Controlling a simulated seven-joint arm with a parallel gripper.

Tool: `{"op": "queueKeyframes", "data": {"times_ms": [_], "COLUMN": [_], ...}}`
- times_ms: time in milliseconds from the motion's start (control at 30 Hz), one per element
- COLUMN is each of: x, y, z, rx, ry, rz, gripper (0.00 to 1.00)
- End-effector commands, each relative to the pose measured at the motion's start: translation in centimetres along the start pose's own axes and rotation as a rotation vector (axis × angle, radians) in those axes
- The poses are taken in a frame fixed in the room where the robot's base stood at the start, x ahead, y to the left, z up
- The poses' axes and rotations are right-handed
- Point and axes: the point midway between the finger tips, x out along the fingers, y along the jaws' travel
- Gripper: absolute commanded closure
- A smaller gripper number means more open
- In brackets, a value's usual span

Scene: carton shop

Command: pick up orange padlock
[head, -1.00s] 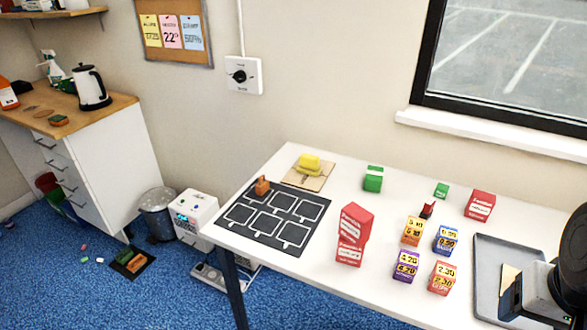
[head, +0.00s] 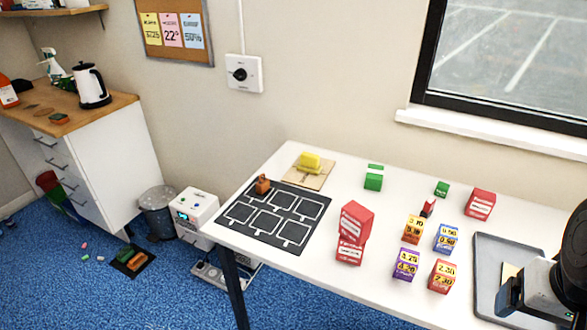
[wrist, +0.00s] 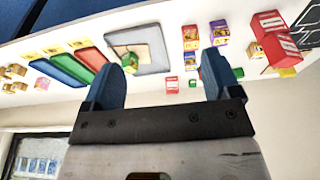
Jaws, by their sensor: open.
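The orange padlock (head: 262,185) stands upright at the upper left corner of the black mat (head: 249,244), on the left part of the white table in the head view. I cannot make it out in the wrist view. My gripper (head: 508,296) is at the far right of the head view, over the grey tray, a long way from the padlock. In the wrist view my gripper (wrist: 164,80) has its two blue fingers wide apart with nothing held between them.
Red cartons (head: 352,232) stand right of the mat. Several small price-marked boxes (head: 406,264) stand between them and the grey tray (head: 483,258). A yellow item (head: 310,160) sits on a board (head: 318,180) behind the mat. A green box (head: 373,182) stands at the back.

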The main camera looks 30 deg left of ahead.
Motion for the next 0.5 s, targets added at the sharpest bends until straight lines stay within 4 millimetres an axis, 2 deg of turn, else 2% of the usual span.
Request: {"op": "queueKeyframes", "data": {"times_ms": [300, 500], "x": [-4.8, -4.6], "y": [0.0, -1.7], "z": [-1.2, -3.0], "rx": [0.0, 0.05], "ry": [0.004, -0.005], "rz": [0.0, -0.058], "gripper": [0.17, 0.17]}}
